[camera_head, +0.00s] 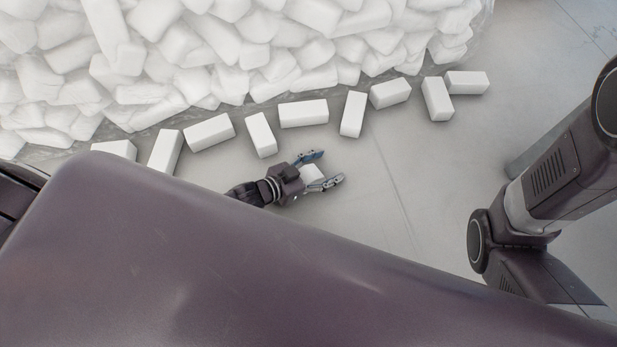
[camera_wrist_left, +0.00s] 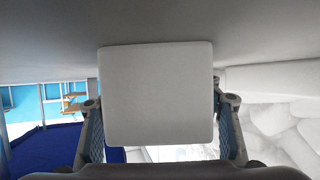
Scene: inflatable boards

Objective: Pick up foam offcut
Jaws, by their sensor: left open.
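A white foam offcut (camera_head: 311,173) lies on the grey floor between the fingers of my left gripper (camera_head: 326,167); the fingers and palm hide part of it. In the left wrist view the white block (camera_wrist_left: 156,96) fills the middle of the picture, with one finger on each side. The left gripper is open around it, with a narrow gap seeming to show at each finger. Several other white foam offcuts, such as the nearest block (camera_head: 262,135), lie in a loose row just beyond. My right arm shows at the right, but its gripper is out of view.
A large heap of white foam pieces (camera_head: 250,50) in clear wrapping stands behind the row. Bare grey floor (camera_head: 410,190) is open to the right of the left gripper.

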